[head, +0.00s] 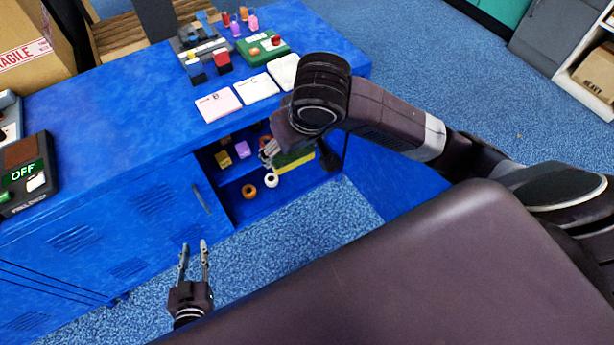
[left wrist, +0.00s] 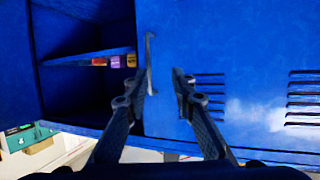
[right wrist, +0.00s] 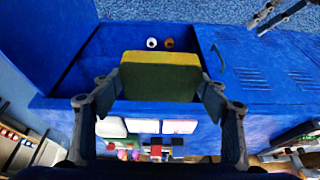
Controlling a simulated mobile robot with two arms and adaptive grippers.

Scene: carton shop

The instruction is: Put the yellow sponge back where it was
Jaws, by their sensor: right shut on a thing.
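The yellow sponge (head: 293,161), with a green layer, is held at the opening of the blue cabinet (head: 130,205). My right gripper (head: 270,150) is shut on it, partly hidden by my arm in the head view. In the right wrist view the sponge (right wrist: 160,78) sits between the two fingers (right wrist: 160,85), in front of the open compartment. I cannot tell how far inside it is. My left gripper (head: 194,250) is open and empty, low in front of the cabinet door. In the left wrist view its fingers (left wrist: 168,80) are apart near the door handle (left wrist: 150,62).
The compartment holds a yellow block (head: 223,158), a purple block (head: 242,149), an orange ring (head: 249,191) and a white ring (head: 271,180). On the cabinet top are a pink card (head: 218,104), white cards (head: 257,88), a green tray (head: 262,50) and an OFF box (head: 25,175).

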